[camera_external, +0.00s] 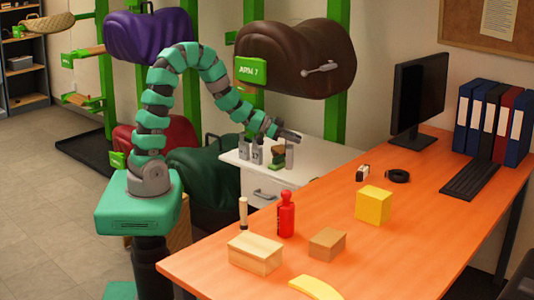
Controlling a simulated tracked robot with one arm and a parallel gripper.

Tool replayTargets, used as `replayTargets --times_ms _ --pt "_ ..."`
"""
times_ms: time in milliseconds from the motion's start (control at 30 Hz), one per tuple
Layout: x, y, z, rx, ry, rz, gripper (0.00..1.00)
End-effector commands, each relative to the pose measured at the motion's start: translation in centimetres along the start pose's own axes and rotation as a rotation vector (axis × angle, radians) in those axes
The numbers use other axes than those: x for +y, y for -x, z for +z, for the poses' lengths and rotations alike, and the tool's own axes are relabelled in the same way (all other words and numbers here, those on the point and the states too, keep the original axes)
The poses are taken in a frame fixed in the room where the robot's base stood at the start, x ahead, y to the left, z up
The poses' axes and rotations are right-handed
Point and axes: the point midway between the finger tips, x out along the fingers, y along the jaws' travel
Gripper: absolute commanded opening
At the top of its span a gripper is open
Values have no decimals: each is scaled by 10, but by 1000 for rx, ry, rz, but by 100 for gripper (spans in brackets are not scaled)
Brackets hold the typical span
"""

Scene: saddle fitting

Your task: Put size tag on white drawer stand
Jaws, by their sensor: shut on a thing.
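The white drawer stand (258,186) is behind the orange table, with its drawer handle facing front. My gripper (291,135) is at the end of the teal arm, over the stand top. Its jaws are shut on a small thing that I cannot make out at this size. I cannot clearly pick out the size tag. Several small grey items (257,152) and a small green and brown item (277,157) are on the stand top, below and beside my gripper.
A brown saddle (312,58) on a green rack hangs above the stand, with a green ARM 7 plate (250,71). The orange table (330,215) holds a red bottle (286,215), wooden blocks (255,254), a yellow cube (373,205) and a monitor (417,98).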

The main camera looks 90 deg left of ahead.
Motion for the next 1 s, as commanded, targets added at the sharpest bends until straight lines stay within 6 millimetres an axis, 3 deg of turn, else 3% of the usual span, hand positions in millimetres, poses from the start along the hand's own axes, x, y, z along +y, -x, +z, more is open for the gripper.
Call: replayTargets --times_ms 33,100,267,500,800,1000 --pt "-24 8 9 1 23 -47 0" --pt "-54 19 19 0 48 -108 0" --pt "-116 50 45 0 102 -241 0" --pt "-199 109 93 -1 184 -436 0" --pt "-279 200 162 -1 280 -674 0" --pt "-313 262 208 -2 337 -812 0"
